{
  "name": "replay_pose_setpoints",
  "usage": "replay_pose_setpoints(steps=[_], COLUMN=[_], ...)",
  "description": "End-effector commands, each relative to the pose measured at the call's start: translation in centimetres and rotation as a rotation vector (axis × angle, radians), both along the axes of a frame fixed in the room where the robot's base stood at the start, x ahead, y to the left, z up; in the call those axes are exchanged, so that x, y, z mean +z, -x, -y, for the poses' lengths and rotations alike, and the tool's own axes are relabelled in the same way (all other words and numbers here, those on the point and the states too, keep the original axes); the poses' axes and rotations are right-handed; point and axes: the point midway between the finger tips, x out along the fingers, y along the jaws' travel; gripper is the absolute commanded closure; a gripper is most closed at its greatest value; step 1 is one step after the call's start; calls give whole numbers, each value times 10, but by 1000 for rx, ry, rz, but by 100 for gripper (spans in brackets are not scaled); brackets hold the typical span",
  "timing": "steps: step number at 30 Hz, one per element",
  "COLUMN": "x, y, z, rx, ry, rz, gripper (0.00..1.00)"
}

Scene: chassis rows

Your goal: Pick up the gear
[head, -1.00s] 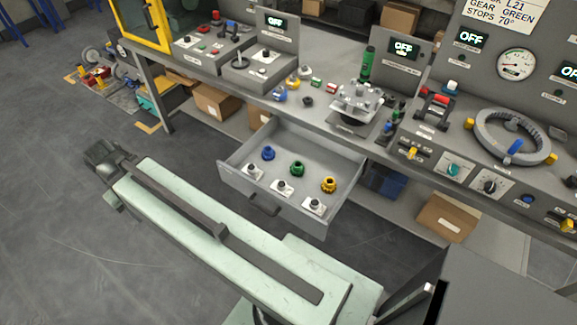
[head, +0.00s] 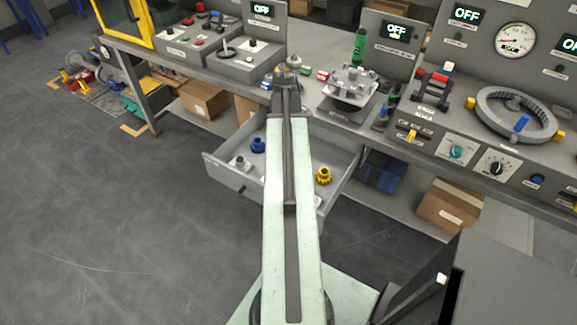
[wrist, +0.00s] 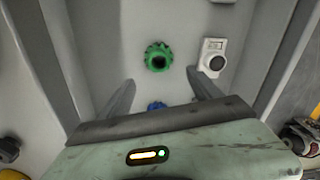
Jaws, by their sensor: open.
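The green gear (wrist: 158,57) lies in the open drawer (wrist: 110,35) and shows whole in the wrist view, just beyond my fingertips. My gripper (wrist: 160,76) is open and empty, its two fingers apart on either side of the view below the gear. A blue gear (wrist: 157,106) shows partly between the fingers, cut off by my gripper body. In the head view my arm hides the green gear; the blue gear (head: 258,145) is left of the arm and a yellow gear (head: 323,176) right of it, both in the drawer.
A white block with a black knob (wrist: 213,57) lies right of the green gear. The drawer walls (head: 228,172) rise around the gears. The bench above carries a metal fixture (head: 350,88), a ringed wheel (head: 517,113) and control panels. Open floor lies left.

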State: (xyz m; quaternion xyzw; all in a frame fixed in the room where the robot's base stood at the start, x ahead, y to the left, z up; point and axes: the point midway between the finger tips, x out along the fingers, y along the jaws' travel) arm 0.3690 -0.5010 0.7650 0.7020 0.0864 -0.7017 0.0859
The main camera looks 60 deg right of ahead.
Motion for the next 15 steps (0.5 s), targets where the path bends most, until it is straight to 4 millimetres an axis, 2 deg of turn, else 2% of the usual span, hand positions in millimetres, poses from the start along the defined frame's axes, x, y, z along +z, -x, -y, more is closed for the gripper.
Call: replay_pose_setpoints(steps=[3, 6, 12, 15], x=[-2, -5, -30, -29], y=[9, 9, 9, 8], z=[7, 7, 6, 6], rx=[7, 8, 8, 8], ry=[0, 0, 0, 0], rz=[0, 0, 0, 0], gripper=[27, 27, 27, 27])
